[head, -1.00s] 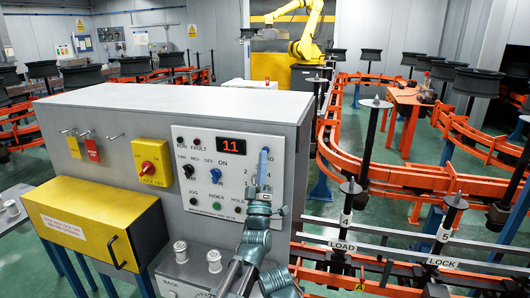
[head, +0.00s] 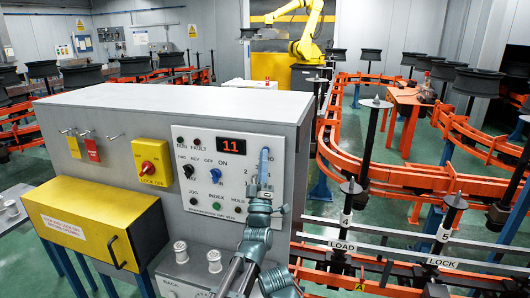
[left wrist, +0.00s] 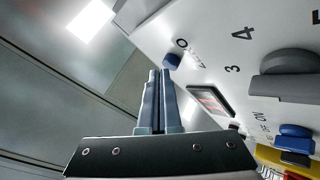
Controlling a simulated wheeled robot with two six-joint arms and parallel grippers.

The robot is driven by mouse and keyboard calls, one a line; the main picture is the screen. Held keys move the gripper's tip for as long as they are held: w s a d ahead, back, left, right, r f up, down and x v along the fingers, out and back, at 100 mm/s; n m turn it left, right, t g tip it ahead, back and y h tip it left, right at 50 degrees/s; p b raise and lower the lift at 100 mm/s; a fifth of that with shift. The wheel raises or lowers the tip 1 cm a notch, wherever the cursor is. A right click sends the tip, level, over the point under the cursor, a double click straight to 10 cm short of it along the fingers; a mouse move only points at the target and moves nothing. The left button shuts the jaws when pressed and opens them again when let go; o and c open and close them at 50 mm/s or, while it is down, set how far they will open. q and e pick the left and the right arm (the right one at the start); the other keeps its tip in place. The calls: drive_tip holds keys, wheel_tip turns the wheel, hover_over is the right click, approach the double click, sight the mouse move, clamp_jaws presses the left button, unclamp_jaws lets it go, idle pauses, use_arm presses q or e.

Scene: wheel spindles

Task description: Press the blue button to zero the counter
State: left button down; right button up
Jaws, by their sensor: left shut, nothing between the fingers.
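The counter display (head: 231,145) on the white control panel reads 11 in red digits. My left gripper (head: 265,151) is upright in front of the panel's right side, just right of the display. In the left wrist view, its two fingers (left wrist: 159,72) are closed together and empty. A small round blue button (left wrist: 172,61) shows on the panel close to the fingertips, slightly to their right. I cannot tell whether they touch. The display also shows edge-on in the left wrist view (left wrist: 208,99). In the head view the fingers hide the button. My right gripper is not in view.
A blue selector knob (head: 214,174), a black selector (head: 188,171) and a green button (head: 217,208) sit on the panel. A dark knob (left wrist: 289,62) stands out near the gripper. A red switch on a yellow plate (head: 151,152) is further left.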

use_arm(q)
drive_tip(key=shift+w+d, duration=0.1)
drive_tip(key=shift+w, duration=0.3)
idle(0.3)
drive_tip(key=shift+s, duration=0.15)
drive_tip(key=shift+s+a, duration=0.25)
drive_tip(key=shift+s, duration=0.45)
drive_tip(key=s, duration=0.1)
drive_tip(key=s+a, duration=0.1)
drive_tip(key=s, duration=0.2)
drive_tip(key=shift+s+a, duration=0.25)
drive_tip(key=shift+s, duration=0.1)
idle(0.8)
